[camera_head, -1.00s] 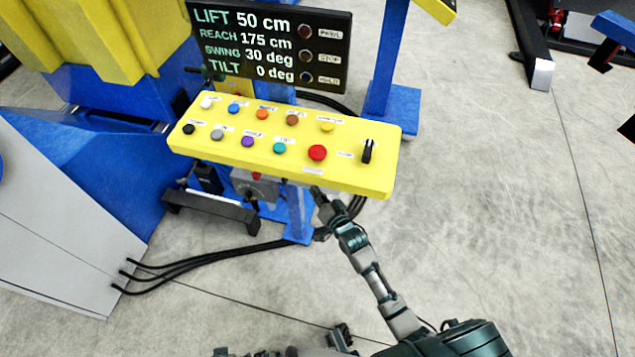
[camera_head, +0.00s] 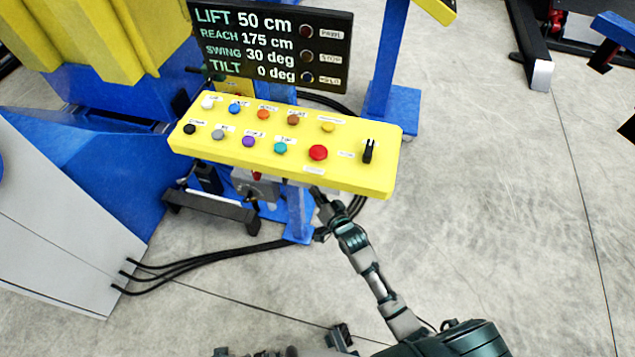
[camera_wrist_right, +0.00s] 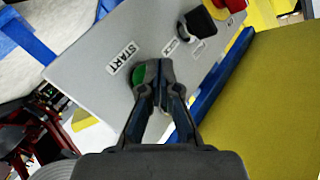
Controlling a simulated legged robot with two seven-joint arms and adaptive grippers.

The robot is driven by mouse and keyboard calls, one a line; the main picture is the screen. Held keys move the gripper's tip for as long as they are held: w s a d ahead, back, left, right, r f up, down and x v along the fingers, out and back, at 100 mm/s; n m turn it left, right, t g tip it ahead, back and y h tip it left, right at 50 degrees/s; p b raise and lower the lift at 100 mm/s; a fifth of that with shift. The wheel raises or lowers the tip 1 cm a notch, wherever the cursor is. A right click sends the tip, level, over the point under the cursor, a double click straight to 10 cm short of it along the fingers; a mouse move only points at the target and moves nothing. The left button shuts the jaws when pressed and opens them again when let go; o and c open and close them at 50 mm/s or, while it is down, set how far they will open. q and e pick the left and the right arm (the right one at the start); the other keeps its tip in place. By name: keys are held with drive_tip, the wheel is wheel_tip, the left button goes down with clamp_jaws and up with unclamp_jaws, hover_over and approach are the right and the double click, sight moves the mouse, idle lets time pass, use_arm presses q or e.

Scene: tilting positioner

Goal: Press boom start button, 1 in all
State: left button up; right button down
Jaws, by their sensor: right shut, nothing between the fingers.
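In the right wrist view a green button (camera_wrist_right: 140,75) sits on a grey panel (camera_wrist_right: 95,75) beside a white label reading START (camera_wrist_right: 122,57). My right gripper (camera_wrist_right: 152,70) is shut and empty. Its fingertips overlap the green button and hide part of it; I cannot tell whether they touch it. In the head view my right gripper (camera_head: 318,196) is just below the front edge of the yellow control panel (camera_head: 350,176). The green button is hidden there. A small dark part at the bottom of the head view may be my left gripper (camera_head: 342,336).
The yellow panel carries several coloured buttons, a red button (camera_head: 318,152) and a black switch (camera_head: 368,150). A display (camera_head: 270,45) stands behind it. In the wrist view a black knob (camera_wrist_right: 200,20) and an olive surface (camera_wrist_right: 265,100) lie close by. Black cables (camera_head: 200,259) cross the floor.

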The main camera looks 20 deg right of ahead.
idle(0.3)
drive_tip(key=shift+w+d+r, duration=0.1)
drive_tip(key=shift+w+d, duration=0.15)
drive_tip(key=shift+w, duration=0.1)
drive_tip(key=shift+w+d, duration=0.25)
drive_tip(key=shift+w, duration=0.1)
idle(1.0)
drive_tip(key=shift+p, duration=0.35)
drive_tip(key=shift+s+a+p, duration=0.5)
drive_tip(key=shift+s+p, duration=0.05)
drive_tip(key=shift+s, duration=0.2)
